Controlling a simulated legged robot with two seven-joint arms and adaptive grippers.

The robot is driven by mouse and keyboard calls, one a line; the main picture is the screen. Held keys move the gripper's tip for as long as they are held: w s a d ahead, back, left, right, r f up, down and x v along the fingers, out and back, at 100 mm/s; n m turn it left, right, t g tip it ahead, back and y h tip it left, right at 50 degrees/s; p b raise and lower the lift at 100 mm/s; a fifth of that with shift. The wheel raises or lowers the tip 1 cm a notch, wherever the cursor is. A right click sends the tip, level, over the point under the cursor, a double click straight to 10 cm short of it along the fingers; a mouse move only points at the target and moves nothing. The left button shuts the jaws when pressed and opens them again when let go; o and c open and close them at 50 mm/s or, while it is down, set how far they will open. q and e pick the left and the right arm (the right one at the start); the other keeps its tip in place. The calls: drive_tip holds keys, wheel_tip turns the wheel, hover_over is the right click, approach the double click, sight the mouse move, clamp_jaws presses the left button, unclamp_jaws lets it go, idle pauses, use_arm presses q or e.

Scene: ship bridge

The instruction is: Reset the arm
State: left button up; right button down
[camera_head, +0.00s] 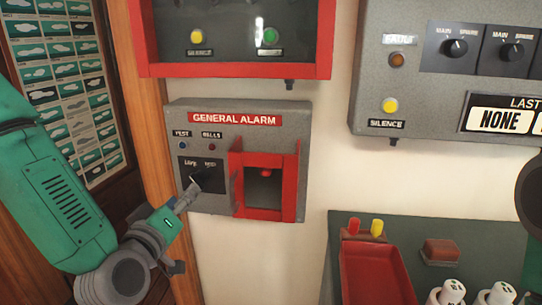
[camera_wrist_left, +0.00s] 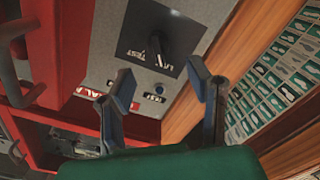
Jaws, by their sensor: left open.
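My left arm comes in from the left in the head view, and its left gripper (camera_head: 190,190) is at the lower edge of the switch plate on the grey general alarm box (camera_head: 235,108). In the left wrist view the two fingers of the left gripper (camera_wrist_left: 160,86) stand apart, with nothing between them. A black rotary switch (camera_wrist_left: 157,43) on a dark plate lies just beyond the fingertips; in the head view the switch (camera_head: 197,180) is partly hidden by the gripper. I cannot tell whether they touch. My right gripper is out of view.
A red guard frame (camera_head: 234,185) around a red button stands out beside the switch. A wooden post (camera_head: 150,100) is close on the left. A red-framed panel (camera_head: 235,72) hangs above. A red tray (camera_head: 375,278) sits on the green panel at lower right.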

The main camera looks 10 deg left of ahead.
use_arm(q)
drive_tip(key=s+d+f+m+g+h, duration=0.1)
drive_tip(key=s+d+f+m+g, duration=0.25)
drive_tip(key=f, duration=0.75)
drive_tip(key=s+f+m+g+h, duration=0.2)
drive_tip(key=s+f+g, duration=0.35)
drive_tip(key=f, duration=0.45)
drive_tip(key=s+a+f+m+g+y, duration=0.1)
drive_tip(key=s+f+g, duration=0.3)
drive_tip(key=s, duration=0.6)
drive_tip(key=s+a+f+m+g+y, duration=0.1)
drive_tip(key=s+f+g, duration=0.3)
drive_tip(key=s+f, duration=0.4)
drive_tip(key=s+a, duration=0.1)
drive_tip(key=s, duration=0.1)
drive_tip(key=shift+s+a+f+m, duration=0.15)
drive_tip(key=shift+s+f+m, duration=0.2)
drive_tip(key=shift+s+f, duration=0.05)
